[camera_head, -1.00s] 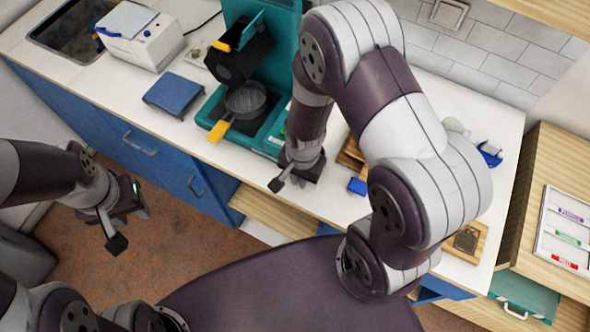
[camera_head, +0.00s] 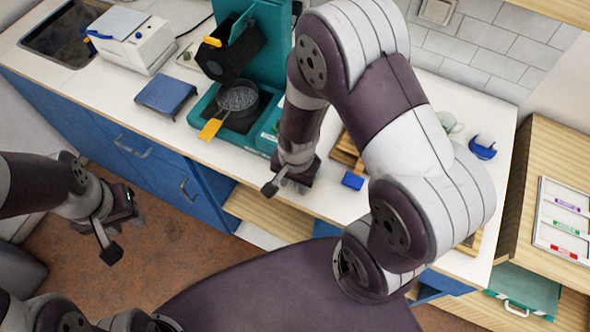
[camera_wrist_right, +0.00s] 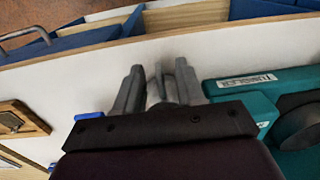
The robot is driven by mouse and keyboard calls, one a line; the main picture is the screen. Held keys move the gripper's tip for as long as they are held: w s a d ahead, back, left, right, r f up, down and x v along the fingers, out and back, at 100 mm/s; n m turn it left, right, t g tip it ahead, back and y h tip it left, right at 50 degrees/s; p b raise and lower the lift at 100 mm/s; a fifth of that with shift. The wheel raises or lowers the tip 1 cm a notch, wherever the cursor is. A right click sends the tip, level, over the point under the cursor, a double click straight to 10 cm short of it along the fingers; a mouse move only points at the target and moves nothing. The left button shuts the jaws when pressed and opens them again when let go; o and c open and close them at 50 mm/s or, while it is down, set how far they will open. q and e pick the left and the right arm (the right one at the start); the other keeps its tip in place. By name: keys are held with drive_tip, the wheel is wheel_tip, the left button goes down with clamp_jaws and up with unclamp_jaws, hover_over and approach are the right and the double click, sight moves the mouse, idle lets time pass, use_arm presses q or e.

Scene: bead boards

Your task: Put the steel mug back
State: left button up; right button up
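A round grey mesh-like vessel (camera_head: 238,98) with an orange handle sits in the teal machine (camera_head: 268,72) at the back of the counter. My right gripper (camera_head: 290,182) hangs over the counter's front edge, right of the teal machine.
A small blue block (camera_head: 353,181) and a wooden rack (camera_head: 346,151) lie right of my right gripper. A blue platform (camera_head: 166,94), a white appliance (camera_head: 130,38) and a sink (camera_head: 62,32) are on the left. A blue-and-white item (camera_head: 483,147) stands at the right. My right arm hides much of the counter.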

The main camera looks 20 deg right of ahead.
wheel_tip(320, 180, up, 13)
drive_tip(key=s+d+n+t, duration=0.1)
drive_tip(key=d+n, duration=0.1)
drive_tip(key=n, duration=0.7)
drive_tip(key=shift+s+d+r+n, duration=0.2)
drive_tip(key=shift+s+d+n, duration=0.1)
drive_tip(key=shift+n, duration=0.1)
